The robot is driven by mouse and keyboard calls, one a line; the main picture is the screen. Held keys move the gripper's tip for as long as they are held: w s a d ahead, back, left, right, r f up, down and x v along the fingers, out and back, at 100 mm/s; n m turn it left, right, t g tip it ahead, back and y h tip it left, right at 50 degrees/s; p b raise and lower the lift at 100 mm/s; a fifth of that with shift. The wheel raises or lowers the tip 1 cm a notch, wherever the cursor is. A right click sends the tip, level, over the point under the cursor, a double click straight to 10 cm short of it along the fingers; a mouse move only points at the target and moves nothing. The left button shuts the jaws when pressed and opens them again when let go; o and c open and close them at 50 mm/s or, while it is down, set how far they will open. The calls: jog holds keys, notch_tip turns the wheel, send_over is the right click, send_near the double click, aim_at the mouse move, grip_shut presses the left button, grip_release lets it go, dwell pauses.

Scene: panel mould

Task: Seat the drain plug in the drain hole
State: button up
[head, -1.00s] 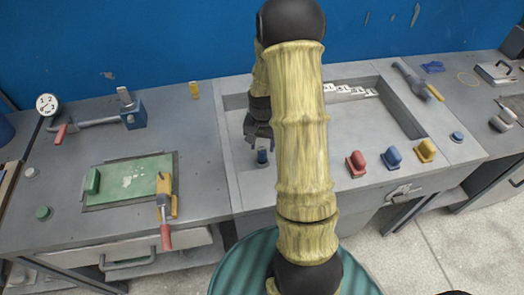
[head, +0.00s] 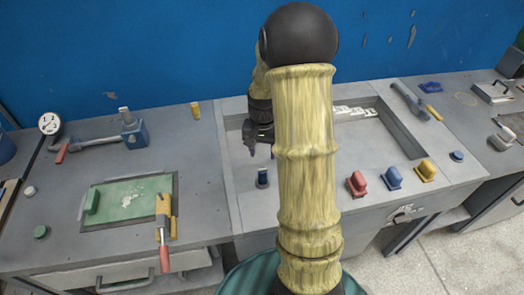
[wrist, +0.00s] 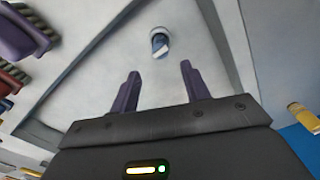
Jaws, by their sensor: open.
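The drain plug (head: 262,178) is a small dark blue-grey cylinder standing upright near the left end of the recessed grey mould basin (head: 236,150). The drain hole is not seen apart from the plug, and I cannot tell how deep the plug sits.
Red (head: 357,184), blue (head: 392,179) and yellow (head: 425,171) handled blocks stand on the basin's front rim. A green panel (head: 130,199) with a clamp (head: 164,228) lies on the left bench. A hammer (head: 409,100) lies at the back right. My arm hides the basin's middle.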

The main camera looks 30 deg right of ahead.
jog(key=s+a+r+n+t, duration=0.1)
jog(key=s+a+r+n, duration=0.2)
jog(key=s+a, duration=0.3)
jog(key=s+a+r+n+t, duration=0.1)
jog(key=s+a+r+n, duration=0.2)
jog(key=s+a, duration=0.3)
jog(key=shift+s+a+r+n+t, duration=0.2)
jog(key=shift+a+r+n+t, duration=0.1)
jog(key=shift+a+n, duration=0.5)
jog(key=shift+r, duration=0.1)
jog(key=w+p+v, duration=0.1)
jog(key=p+v, duration=0.5)
jog(key=p, duration=0.1)
jog(key=shift+w+r, duration=0.15)
jog(key=shift+r, duration=0.25)
jog(key=shift+f, duration=0.1)
